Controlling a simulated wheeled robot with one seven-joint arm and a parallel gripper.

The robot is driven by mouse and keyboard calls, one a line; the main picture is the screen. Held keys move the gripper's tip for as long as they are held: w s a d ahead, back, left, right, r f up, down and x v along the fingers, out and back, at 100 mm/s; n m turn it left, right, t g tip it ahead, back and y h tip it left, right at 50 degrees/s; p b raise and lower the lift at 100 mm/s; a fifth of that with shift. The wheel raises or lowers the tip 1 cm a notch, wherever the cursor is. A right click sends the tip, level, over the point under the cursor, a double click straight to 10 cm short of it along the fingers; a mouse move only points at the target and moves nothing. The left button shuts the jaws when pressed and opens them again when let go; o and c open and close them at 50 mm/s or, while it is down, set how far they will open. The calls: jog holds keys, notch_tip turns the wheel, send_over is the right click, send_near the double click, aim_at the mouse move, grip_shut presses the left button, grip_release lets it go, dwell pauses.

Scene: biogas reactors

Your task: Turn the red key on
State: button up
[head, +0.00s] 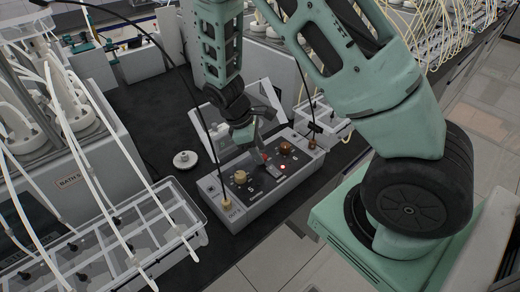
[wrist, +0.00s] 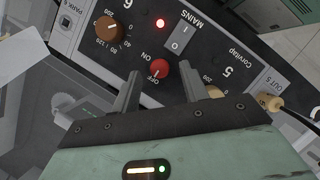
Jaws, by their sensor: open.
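The red key (wrist: 160,68) is a small round red knob on the control box's dark front panel. It has ON and OFF labels beside it; which one it points to is too small to tell. In the head view the red key (head: 265,157) is partly hidden by my gripper (head: 256,147). In the wrist view my gripper (wrist: 161,77) is open, with one finger on each side of the red key. Whether the fingers touch it or the panel, I cannot tell. The control box (head: 238,219) stands on the dark bench top.
A MAINS rocker switch (wrist: 180,38) and a lit red lamp (wrist: 160,22) sit close to the key. A brown dial (wrist: 108,30) and a tan dial (head: 240,177) flank it. A clear tray (head: 190,205) and a white round cap (head: 185,159) lie left of the box.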

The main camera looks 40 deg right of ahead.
jog(key=shift+s+d+f, duration=0.15)
jog(key=shift+d+f, duration=0.05)
jog(key=shift+f, duration=0.45)
grip_shut()
